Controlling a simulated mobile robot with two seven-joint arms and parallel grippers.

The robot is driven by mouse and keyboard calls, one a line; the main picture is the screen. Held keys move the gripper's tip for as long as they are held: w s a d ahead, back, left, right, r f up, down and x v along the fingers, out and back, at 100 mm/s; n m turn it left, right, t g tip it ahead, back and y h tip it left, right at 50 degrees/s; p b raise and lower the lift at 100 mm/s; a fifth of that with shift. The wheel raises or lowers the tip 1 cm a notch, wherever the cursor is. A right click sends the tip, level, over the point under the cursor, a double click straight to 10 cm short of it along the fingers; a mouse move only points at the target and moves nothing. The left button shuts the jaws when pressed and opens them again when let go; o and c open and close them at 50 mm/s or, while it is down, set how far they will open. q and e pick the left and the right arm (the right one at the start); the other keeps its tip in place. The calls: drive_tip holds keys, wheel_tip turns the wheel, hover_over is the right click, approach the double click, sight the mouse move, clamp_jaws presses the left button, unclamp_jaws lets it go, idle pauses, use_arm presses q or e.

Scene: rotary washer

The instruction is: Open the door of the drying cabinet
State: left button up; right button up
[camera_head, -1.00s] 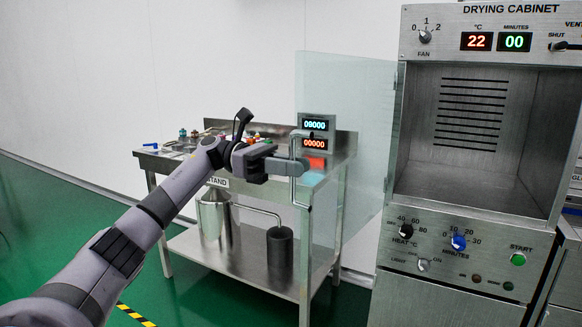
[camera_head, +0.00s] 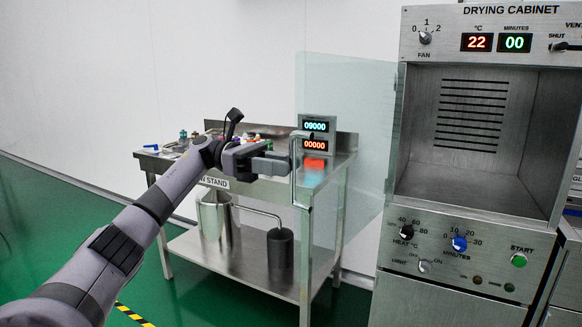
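The drying cabinet (camera_head: 481,8) stands at the right with its chamber exposed. Its clear glass door (camera_head: 345,110) is swung wide out to the left, hinged at the cabinet's left edge. The door's upright metal bar handle (camera_head: 294,172) is near the door's outer edge. My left gripper (camera_head: 284,165) is at the handle's left side, with its fingertips close to the bar. It looks open and holds nothing; whether a fingertip still touches the bar is hard to tell. My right gripper is not in view.
A steel stand (camera_head: 230,262) is behind the door and my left arm, with a display box (camera_head: 315,134) and small items on top. A steel pot (camera_head: 212,215) and a dark cylinder (camera_head: 280,248) are on its lower shelf. Green floor is free at the left.

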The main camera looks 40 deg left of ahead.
use_arm(q)
drive_tip(key=shift+v, duration=2.3)
